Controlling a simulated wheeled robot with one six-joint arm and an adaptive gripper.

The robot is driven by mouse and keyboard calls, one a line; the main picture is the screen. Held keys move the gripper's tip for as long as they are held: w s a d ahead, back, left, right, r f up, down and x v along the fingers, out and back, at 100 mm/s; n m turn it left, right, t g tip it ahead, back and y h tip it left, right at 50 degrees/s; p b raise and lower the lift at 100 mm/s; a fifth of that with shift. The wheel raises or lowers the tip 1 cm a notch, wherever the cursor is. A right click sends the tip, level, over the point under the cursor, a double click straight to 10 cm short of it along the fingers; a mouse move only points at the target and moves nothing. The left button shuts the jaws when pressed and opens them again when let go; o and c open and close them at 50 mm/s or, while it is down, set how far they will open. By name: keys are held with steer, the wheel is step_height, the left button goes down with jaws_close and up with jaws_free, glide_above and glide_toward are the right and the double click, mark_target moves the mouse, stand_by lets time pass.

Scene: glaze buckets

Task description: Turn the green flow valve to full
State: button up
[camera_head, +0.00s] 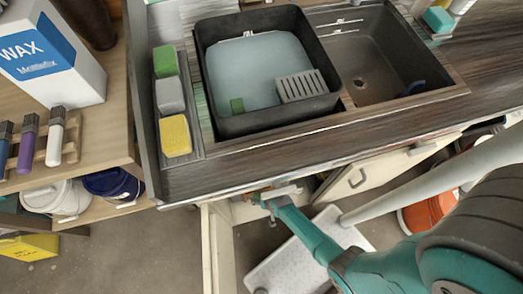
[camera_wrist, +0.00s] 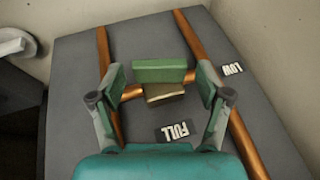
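The green flow valve (camera_wrist: 162,68) shows in the wrist view as a green bar handle beside a brass body (camera_wrist: 164,93), mounted on copper pipework against a grey panel. A label reading FULL (camera_wrist: 178,132) sits below it in the picture, and a label reading LOW (camera_wrist: 232,68) sits to its right. My gripper (camera_wrist: 161,80) is open, with one finger left and one right of the valve and gaps showing on both sides. Whether the fingertips reach the handle's depth I cannot tell. In the head view my gripper (camera_head: 272,197) is at the counter's front edge; the valve is not clearly seen there.
The counter (camera_head: 290,140) overhangs the open cabinet, with a cabinet door (camera_head: 385,165) to the right. A copper pipe (camera_wrist: 200,45) runs along each side of the valve. A black tub of water (camera_head: 225,125) and sponges (camera_head: 175,137) are above. A white perforated slab (camera_head: 300,262) lies below.

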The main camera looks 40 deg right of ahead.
steer(key=shift+r, duration=0.15)
steer(key=v, duration=1.1)
steer(key=shift+s+r, duration=0.15)
steer(key=shift+r, duration=0.15)
steer(key=shift+x, duration=6.3)
steer(key=shift+f, duration=0.1)
steer(key=c, duration=1.2)
